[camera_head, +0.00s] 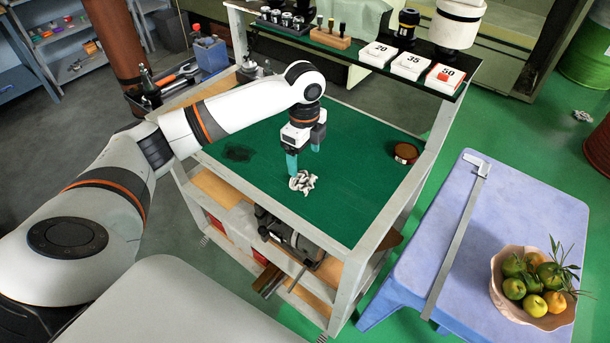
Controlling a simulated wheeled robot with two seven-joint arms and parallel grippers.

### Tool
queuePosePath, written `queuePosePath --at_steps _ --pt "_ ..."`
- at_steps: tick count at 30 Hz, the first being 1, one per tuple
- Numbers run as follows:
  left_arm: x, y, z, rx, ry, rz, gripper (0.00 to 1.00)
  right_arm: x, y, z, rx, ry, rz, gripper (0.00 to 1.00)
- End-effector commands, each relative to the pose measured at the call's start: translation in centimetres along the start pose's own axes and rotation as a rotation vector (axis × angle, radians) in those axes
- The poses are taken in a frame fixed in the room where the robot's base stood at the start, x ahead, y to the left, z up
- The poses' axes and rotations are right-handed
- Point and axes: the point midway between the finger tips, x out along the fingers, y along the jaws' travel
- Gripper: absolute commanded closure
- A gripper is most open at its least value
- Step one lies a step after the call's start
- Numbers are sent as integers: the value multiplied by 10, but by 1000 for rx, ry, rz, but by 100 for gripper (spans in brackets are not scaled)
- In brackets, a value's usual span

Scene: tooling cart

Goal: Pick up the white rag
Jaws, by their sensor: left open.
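The white rag (302,182) lies crumpled on the green mat (365,185) of the cart top, near its front edge. My left gripper (304,160) reaches in from the left and points down with its two teal fingers apart. It is open and empty, just behind the rag in the picture. A fingertip looks close to the rag's upper left side; I cannot tell if they touch. My right gripper is out of view.
The cart's raised shelf (345,52) holds numbered boxes, sockets and a cloth. A blue table (520,220) at right bears a caliper (455,240) and a fruit bowl (505,300). The mat around the rag is clear.

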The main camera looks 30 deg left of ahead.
Motion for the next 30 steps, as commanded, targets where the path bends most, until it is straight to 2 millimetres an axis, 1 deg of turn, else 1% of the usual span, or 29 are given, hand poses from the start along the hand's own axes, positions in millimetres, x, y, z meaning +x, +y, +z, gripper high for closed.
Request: queuePosePath --at_steps 1,3,5,8,11,13,16,18,21,28,29,30 --pt "8 -1 0 1 0 -4 20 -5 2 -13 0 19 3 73" --pt "19 0 1 0 -1 -2 20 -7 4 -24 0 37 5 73" --pt "26 0 1 0 -1 -1 20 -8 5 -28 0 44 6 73" --pt "32 0 1 0 -1 1 20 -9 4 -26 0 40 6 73" --pt "40 1 0 -1 -1 -1 20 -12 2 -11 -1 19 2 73" --pt "49 2 -2 -1 0 -2 20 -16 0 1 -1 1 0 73" --pt "64 4 -4 -1 0 -2 20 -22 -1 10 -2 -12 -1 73" --pt "75 4 -3 0 -1 -2 20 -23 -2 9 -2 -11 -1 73" --pt "83 4 -4 0 1 1 20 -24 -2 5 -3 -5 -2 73" --pt "86 4 -4 1 1 3 20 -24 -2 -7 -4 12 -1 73" --pt "86 4 -4 1 1 3 22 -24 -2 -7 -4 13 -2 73" --pt "85 4 -4 1 1 3 29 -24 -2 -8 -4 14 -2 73"
